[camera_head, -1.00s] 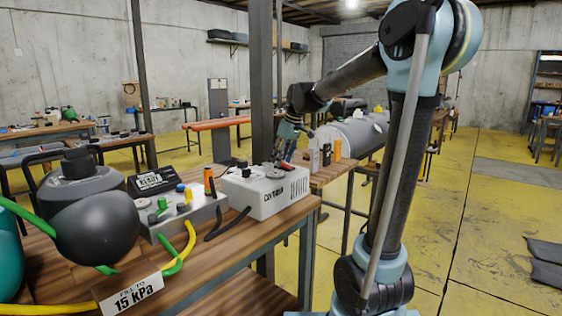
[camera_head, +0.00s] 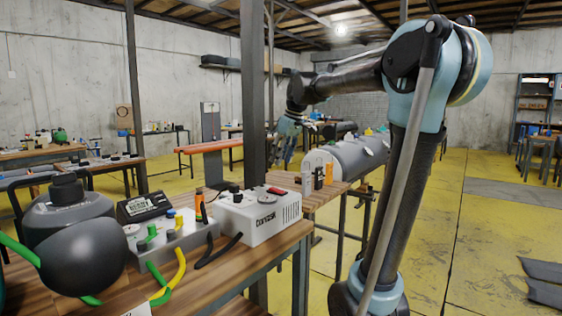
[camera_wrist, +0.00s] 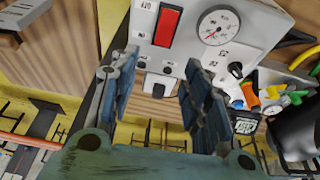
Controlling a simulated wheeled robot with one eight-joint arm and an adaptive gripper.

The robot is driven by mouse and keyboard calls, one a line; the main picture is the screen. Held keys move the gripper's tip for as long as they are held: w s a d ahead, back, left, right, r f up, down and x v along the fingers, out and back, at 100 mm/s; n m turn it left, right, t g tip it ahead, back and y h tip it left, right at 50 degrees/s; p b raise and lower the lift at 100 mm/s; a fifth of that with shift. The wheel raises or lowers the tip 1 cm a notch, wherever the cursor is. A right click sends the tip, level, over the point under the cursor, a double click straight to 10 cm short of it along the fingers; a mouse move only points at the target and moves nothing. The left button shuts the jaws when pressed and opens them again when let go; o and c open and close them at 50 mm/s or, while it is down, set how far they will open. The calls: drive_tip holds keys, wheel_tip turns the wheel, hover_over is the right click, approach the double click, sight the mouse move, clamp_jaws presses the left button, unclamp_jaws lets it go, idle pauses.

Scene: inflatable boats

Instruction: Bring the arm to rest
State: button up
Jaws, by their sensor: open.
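My arm rises at the right of the head view and bends left at its upper joint. My gripper (camera_head: 287,142) hangs at its far end, pointing down, above and behind the white control box (camera_head: 258,215). In the wrist view my gripper (camera_wrist: 155,95) shows two blue fingers spread apart with nothing held between them. Beyond the fingers is the control box's panel (camera_wrist: 185,65), with a red rocker switch (camera_wrist: 168,25), a round gauge (camera_wrist: 218,25) and a black knob (camera_wrist: 235,70). The gripper looks clear of the box.
The wooden bench (camera_head: 215,280) holds a dark round pump (camera_head: 85,240), a valve block (camera_head: 170,238) with coloured fittings, and hoses. A grey cylinder (camera_head: 345,160) lies behind my arm. The yellow floor (camera_head: 480,240) at right is largely open.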

drive_tip(key=s+d+f+m+h, duration=0.1)
drive_tip(key=s+d+f+m, duration=0.2)
drive_tip(key=s+d+f, duration=0.3)
drive_tip(key=s+d+f+m+h, duration=0.1)
drive_tip(key=s+d+f+m, duration=0.2)
drive_tip(key=s+f, duration=1.1)
drive_tip(key=s+d+f+m+h, duration=0.1)
drive_tip(key=s+d+f+m, duration=0.3)
drive_tip(key=s+d+f, duration=0.5)
drive_tip(key=shift+s+f, duration=0.5)
drive_tip(key=shift+s, duration=0.05)
drive_tip(key=shift+d, duration=0.1)
